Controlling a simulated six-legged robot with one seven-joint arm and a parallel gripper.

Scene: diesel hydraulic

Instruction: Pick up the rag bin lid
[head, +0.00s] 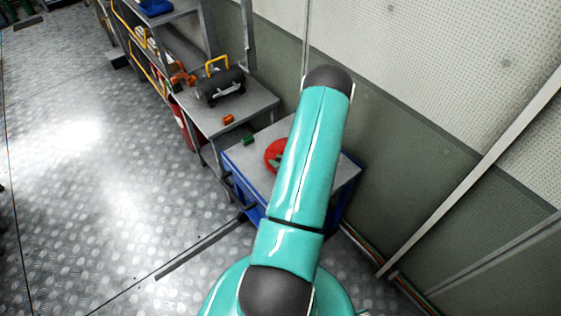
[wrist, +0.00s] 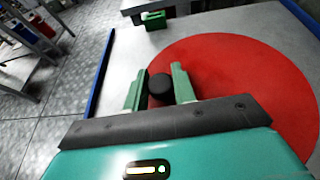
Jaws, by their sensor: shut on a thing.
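The rag bin lid is a flat red disc (wrist: 235,75) with a round black knob (wrist: 161,84). In the wrist view it fills much of the right side, over a grey bench top. In the head view the lid (head: 270,150) shows as a red patch on the blue-sided bench, largely hidden by my arm. My gripper (wrist: 158,80) has its two green fingers on either side of the knob, shut on it. I cannot tell whether the lid touches the bench top.
The bench top (head: 253,165) has a small green object (head: 249,141) near its back left. A shelf unit to the left carries a dark machine with a yellow handle (head: 219,84) and a small orange object (head: 228,119). A wall stands close on the right. The metal floor at left is open.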

